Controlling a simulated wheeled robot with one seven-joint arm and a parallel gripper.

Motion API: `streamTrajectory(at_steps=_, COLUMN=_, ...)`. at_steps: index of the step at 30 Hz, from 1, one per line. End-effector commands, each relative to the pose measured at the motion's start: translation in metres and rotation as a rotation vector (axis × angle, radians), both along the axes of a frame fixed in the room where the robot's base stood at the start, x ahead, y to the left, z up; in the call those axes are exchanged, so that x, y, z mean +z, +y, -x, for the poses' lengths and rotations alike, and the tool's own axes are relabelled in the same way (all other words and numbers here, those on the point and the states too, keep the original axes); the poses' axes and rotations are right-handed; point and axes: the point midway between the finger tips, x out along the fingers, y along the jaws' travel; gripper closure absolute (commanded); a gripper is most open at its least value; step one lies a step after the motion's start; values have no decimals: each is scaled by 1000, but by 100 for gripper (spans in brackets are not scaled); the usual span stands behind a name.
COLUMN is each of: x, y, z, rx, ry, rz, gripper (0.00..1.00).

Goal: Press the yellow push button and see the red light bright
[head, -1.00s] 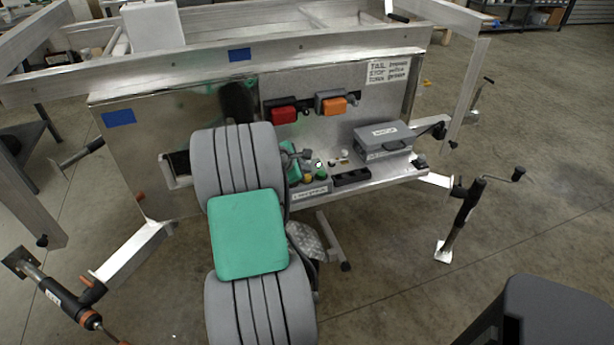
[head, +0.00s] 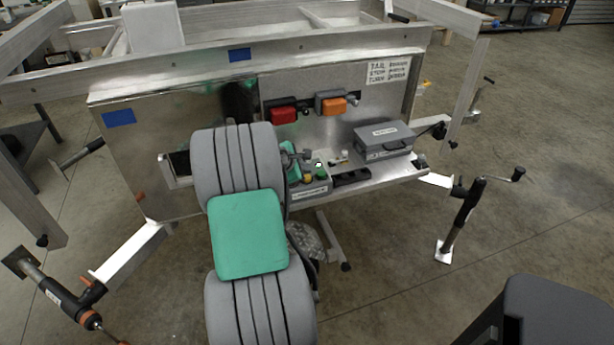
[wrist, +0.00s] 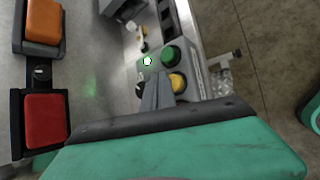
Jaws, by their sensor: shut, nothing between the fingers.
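The yellow push button (wrist: 178,83) sits on a grey control box (wrist: 190,58), beside a green button (wrist: 170,57). In the head view the yellow button (head: 308,178) is small, just right of my gripper (head: 298,158). In the wrist view my gripper (wrist: 158,92) is shut and empty, its fingertips close to the left of the yellow button. I cannot tell whether they touch the box. The red light (head: 283,115) is on the upright panel, left of the orange light (head: 333,105). The red light (wrist: 46,120) looks evenly red, with no clear glow.
A grey case (head: 384,140) and a black tray (head: 351,177) lie on the trailer shelf right of the control box. A small pale lit spot (wrist: 147,61) shows beside the green button. A crank jack (head: 466,220) stands at the right.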

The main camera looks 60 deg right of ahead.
Motion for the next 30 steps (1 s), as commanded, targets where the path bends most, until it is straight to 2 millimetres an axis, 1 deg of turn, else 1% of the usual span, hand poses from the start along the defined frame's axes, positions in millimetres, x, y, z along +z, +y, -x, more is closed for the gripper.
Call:
streamTrajectory(at_steps=5, x=-8, y=0, z=0, rx=-1, ry=0, rz=-1, gripper=100)
streamTrajectory(at_steps=30, x=-14, y=0, z=0, rx=1, ry=1, rz=0, gripper=100)
